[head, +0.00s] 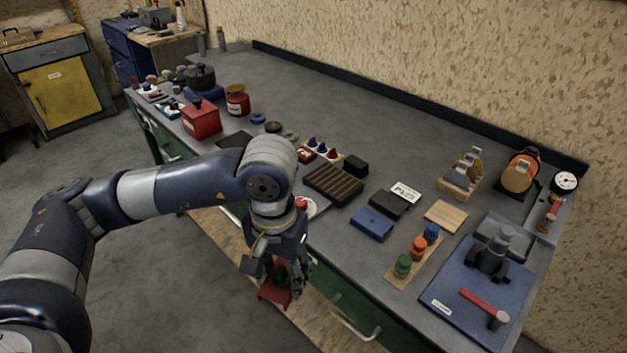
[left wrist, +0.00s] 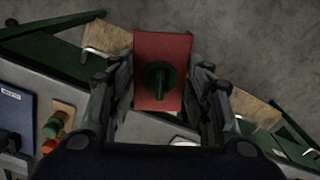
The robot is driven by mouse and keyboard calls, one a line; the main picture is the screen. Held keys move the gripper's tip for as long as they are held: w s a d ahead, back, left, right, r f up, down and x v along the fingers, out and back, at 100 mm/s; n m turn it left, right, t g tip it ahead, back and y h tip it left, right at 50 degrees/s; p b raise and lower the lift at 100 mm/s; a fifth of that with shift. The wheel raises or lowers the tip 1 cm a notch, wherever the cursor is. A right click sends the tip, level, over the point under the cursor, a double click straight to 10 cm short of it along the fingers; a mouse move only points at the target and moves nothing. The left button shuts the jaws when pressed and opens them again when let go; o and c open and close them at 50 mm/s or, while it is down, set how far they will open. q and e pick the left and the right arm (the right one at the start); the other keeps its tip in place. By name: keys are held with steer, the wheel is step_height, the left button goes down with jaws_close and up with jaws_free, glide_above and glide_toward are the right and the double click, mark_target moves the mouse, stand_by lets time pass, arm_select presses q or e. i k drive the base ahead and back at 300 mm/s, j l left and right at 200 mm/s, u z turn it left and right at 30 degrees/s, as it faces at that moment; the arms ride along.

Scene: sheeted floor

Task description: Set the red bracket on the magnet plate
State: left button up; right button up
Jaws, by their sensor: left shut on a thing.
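The red bracket (head: 271,294) is a red plate with a green knob on it; it also shows in the left wrist view (left wrist: 163,45). My left gripper (head: 280,280) points down and is shut on the bracket, with a finger on each side in the left wrist view. The fingers partly hide it in the head view. They hold it out in front of the bench's near edge. The dark block with yellow stripes (head: 333,185), which looks like the magnet plate, lies on the bench beyond the gripper, apart from the bracket. My right gripper is not in view.
Near the striped block lie a blue box (head: 372,224), a black box (head: 388,204) and a small dark block (head: 354,166). A wooden strip with coloured knobs (head: 417,252) and a blue board with a clamp (head: 455,290) are at right. The bench's back middle is clear.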

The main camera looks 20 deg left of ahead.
mark_target(333, 180)
steer(key=i+j+z, duration=0.2)
steer(key=j, duration=0.25)
steer(key=j+z, duration=0.2)
steer(key=j, duration=0.25)
steer(key=i+j+z, duration=0.2)
steer(key=j, duration=0.3)
steer(key=i+j+z, duration=0.1)
steer(key=i+j, duration=0.05)
steer(key=i, duration=0.1)
